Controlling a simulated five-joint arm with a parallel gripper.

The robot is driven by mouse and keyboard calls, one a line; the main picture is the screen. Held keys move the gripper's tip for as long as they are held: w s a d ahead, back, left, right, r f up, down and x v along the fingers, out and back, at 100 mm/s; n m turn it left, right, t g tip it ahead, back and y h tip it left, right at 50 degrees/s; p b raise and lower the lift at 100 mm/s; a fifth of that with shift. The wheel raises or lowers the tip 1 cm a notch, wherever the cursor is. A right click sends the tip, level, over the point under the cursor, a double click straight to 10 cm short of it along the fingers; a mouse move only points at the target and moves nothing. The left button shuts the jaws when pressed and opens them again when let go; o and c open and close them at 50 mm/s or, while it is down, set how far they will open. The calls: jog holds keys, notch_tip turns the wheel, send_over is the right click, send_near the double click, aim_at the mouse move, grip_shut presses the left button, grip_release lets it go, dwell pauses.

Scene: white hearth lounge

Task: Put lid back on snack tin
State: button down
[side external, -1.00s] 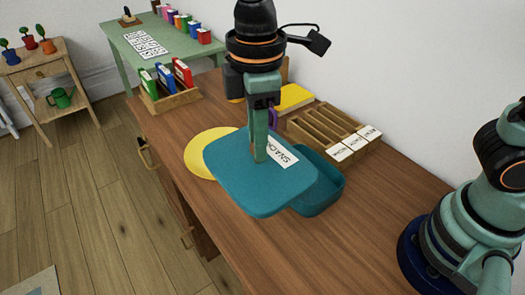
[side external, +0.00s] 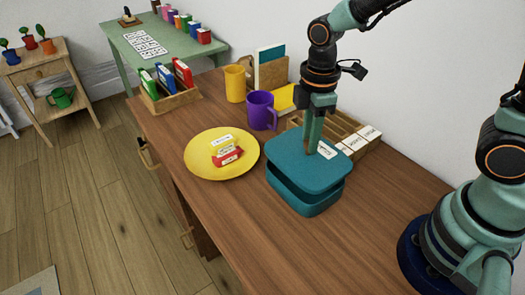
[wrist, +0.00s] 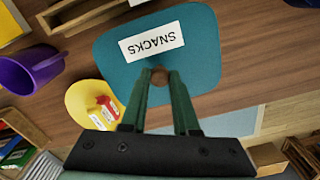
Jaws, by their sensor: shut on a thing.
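The teal lid (side external: 296,163) with a white SNACKS label hangs level just above the teal snack tin (side external: 306,204) in the side view. A dark gap shows between lid and tin at the front. My gripper (side external: 310,150) is shut on the lid's small brown knob, which shows between my fingertips in the wrist view (wrist: 159,77). The lid (wrist: 200,60) hides the tin in the wrist view. The tin's inside is mostly hidden under the lid.
A yellow plate (side external: 196,165) with small snack packs lies left of the tin. A purple mug (side external: 261,111), a yellow cup (side external: 235,84) and a wooden compartment rack (side external: 349,130) with white cards stand behind. The desk's front right is clear.

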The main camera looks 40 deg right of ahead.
jog(key=shift+f, duration=2.2)
jog(key=shift+f, duration=0.2)
dwell(0.3)
jog(key=c, duration=0.6)
grip_release()
jog(key=o, duration=0.5)
jog(key=shift+r, duration=3.55)
